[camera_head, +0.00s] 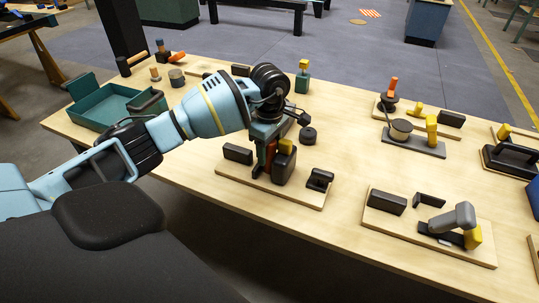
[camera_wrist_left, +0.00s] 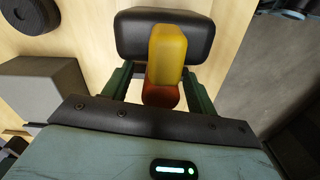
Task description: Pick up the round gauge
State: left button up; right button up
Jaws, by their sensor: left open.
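My left gripper (camera_head: 270,160) points down over the near middle board. It is open. In the left wrist view its green fingers (camera_wrist_left: 156,92) stand on either side of a yellow block (camera_wrist_left: 167,52) with a red-brown part below it, beside a rounded black block (camera_wrist_left: 140,35). I cannot tell whether the fingers touch them. Another short round piece (camera_head: 177,77) stands at the back left. I cannot tell which is the round gauge. My right gripper is not in view.
A green tray (camera_head: 106,107) stands at the left of the wooden table. A black disc (camera_head: 308,134) lies behind my gripper. Boards with black, yellow and grey parts fill the right side, including a grey-headed piece (camera_head: 459,217). Bare table lies between the boards.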

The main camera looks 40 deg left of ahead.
pick_arm(q)
jog(key=shift+f, duration=0.4)
jog(key=c, duration=1.2)
jog(key=shift+r, duration=0.1)
notch_tip(320, 180, up, 18)
jog(key=shift+f+p, duration=0.1)
jog(key=shift+p, duration=0.45)
